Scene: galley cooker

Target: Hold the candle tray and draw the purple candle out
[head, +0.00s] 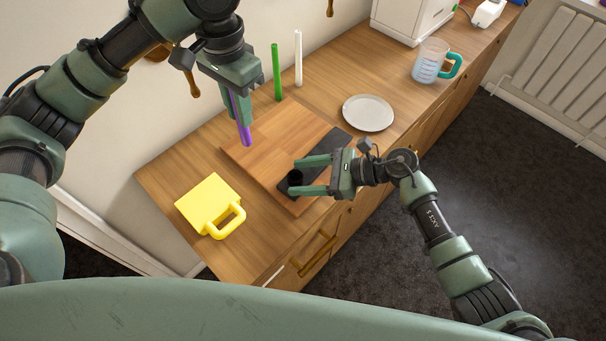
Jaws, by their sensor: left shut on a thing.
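The purple candle (241,118) is held in my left gripper (238,117), with its lower end showing below the fingers, above the wooden board. The candle tray (337,143) is a dark slab lying on the right part of the board. A round black socket (294,177) is at its near end, partly hidden. My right gripper (298,176) is open, its two fingers spread over the tray with the socket between their tips. I cannot tell whether the fingers touch the tray. The candle's lower end is clear of the tray, to its left.
A green candle (276,72) and a white candle (298,58) stand upright at the back. A white plate (368,113) and a measuring jug (428,62) are to the right. A yellow handled block (207,200) lies left of the wooden board (270,145). The counter's front edge is close to the tray.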

